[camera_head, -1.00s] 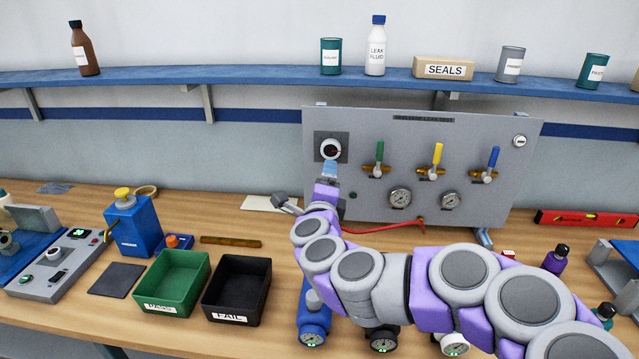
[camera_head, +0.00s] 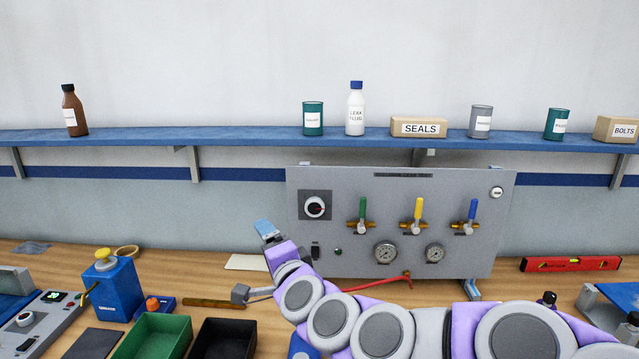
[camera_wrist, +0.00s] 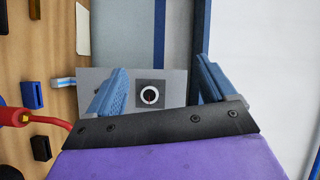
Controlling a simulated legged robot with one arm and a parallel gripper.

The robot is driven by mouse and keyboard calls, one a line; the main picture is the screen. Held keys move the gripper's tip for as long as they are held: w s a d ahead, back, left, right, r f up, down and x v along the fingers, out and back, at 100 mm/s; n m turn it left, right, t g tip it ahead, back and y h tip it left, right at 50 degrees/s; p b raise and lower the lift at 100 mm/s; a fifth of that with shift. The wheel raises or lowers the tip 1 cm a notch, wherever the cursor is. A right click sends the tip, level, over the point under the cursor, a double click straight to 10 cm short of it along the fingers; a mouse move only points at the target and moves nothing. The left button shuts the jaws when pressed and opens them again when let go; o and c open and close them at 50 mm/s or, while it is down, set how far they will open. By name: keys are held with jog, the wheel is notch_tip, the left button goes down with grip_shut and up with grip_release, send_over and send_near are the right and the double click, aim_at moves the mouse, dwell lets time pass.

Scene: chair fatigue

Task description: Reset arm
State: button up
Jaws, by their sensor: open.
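My gripper (camera_head: 266,229) is in front of the left edge of the grey valve panel (camera_head: 345,255), above the wooden bench (camera_head: 60,232). In the wrist view its two blue fingers stand wide apart with nothing between them in their grip (camera_wrist: 158,88). In the head view this dial (camera_head: 315,207) is to the right of the gripper. My arm covers part of the bench and the panel's lower edge.
The panel has green (camera_head: 363,208), yellow (camera_head: 418,208) and blue (camera_head: 472,209) valve handles and two gauges. A green bin (camera_head: 152,338) and a black bin (camera_head: 225,338) are at the front left. A blue shelf (camera_head: 240,139) with bottles and cans runs above.

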jog(key=s+d+f+n+g+h, duration=0.1)
jog(key=s+d+f+n+g, duration=0.2)
jog(key=s+f+n+g, duration=0.45)
jog(key=s+d+f+n+g, duration=0.2)
jog(key=s+d+f+n, duration=0.15)
jog(key=s, duration=0.65)
jog(key=s+d+f+g+h, duration=0.3)
jog(key=s+d, duration=0.5)
jog(key=s, duration=0.3)
jog(key=s+d+f+g+h, duration=0.3)
jog(key=s+d+f+g, duration=0.1)
jog(key=s+d, duration=0.5)
jog(key=shift+s+d+f+m+g+h, duration=0.2)
jog(key=shift+s+f+m+g+h, duration=0.2)
jog(key=shift+s, duration=0.6)
